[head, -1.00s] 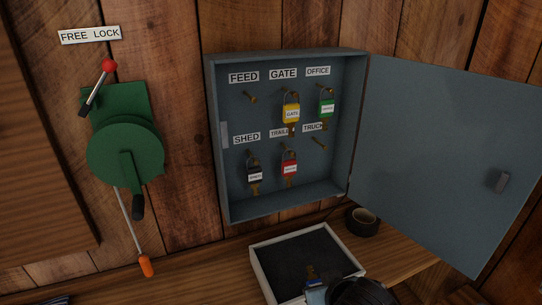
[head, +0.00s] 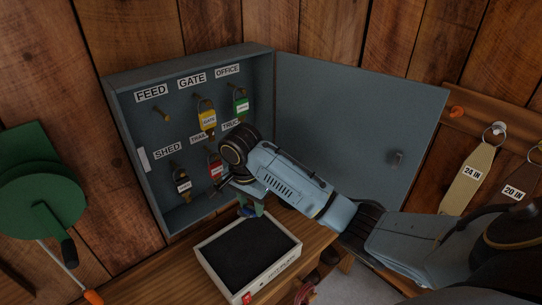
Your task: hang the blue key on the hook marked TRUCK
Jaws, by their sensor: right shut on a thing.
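The grey key cabinet (head: 190,62) stands open on the wall. The TRUCK label (head: 230,125) is partly covered by my right arm, and its hook is hidden behind the arm. My right gripper (head: 236,191) is in front of the cabinet's lower right part, shut on the blue key (head: 250,209), which hangs below the jaws above the tray. Its tag and ring are too small and dark to make out fully. I cannot tell whether the key touches the cabinet. My left gripper is not in view.
Yellow (head: 207,121), green (head: 241,106), red (head: 215,170) and black (head: 182,184) tagged keys hang inside; the FEED hook (head: 167,116) is bare. The open door (head: 360,115) stands behind my arm. Straps (head: 468,178) hang at right.

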